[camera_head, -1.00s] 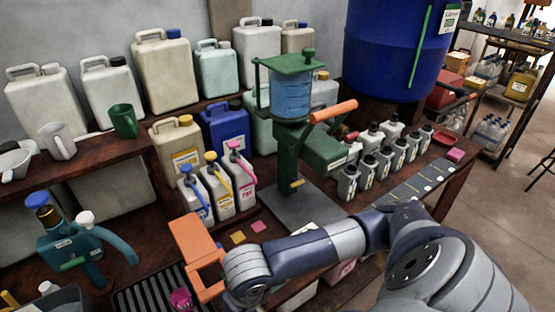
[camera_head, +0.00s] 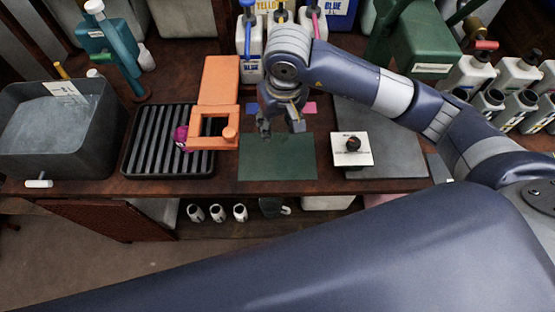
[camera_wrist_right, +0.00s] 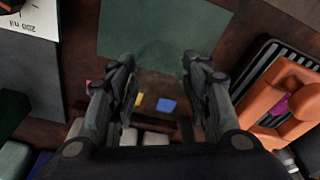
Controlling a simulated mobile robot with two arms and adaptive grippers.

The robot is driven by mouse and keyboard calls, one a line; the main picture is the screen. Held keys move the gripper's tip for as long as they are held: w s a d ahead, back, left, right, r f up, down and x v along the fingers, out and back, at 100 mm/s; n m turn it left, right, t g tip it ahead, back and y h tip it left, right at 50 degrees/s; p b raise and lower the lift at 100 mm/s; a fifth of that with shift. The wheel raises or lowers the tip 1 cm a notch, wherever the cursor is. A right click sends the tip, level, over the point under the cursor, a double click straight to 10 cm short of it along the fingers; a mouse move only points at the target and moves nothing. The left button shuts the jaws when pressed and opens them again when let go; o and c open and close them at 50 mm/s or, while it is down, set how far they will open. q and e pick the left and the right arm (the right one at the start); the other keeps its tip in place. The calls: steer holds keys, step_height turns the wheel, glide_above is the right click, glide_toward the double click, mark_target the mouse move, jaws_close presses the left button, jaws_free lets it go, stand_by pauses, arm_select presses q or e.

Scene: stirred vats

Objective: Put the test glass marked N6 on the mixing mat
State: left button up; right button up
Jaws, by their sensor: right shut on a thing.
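The dark green mixing mat (camera_head: 278,158) lies flat on the bench near its front edge; it also fills the top of the right wrist view (camera_wrist_right: 160,28). My right gripper (camera_head: 282,122) hangs above the mat's back edge, fingers down. In the right wrist view its fingers (camera_wrist_right: 158,68) stand apart with a faint, clear glass (camera_wrist_right: 160,56) between them. The glass is so transparent that its outline is hard to see. No N6 marking can be read on it. My left gripper is out of view.
Left of the mat are an orange stand (camera_head: 220,85), a black slotted rack (camera_head: 165,140) and a grey water basin (camera_head: 60,125). Jugs line the back. The mat is clear.

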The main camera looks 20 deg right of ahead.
steer(key=shift+w+a+f, duration=0.15)
steer(key=shift+a+f, duration=0.05)
steer(key=shift+f, duration=0.1)
step_height(320, 180, down, 5)
steer(key=shift+d+f+p, duration=0.1)
steer(key=shift+d+p, duration=0.05)
steer(key=shift+p, duration=0.3)
steer(key=shift+f, duration=0.6)
step_height(320, 180, down, 2)
steer(key=shift+f, duration=0.45)
steer(key=shift+f, duration=0.1)
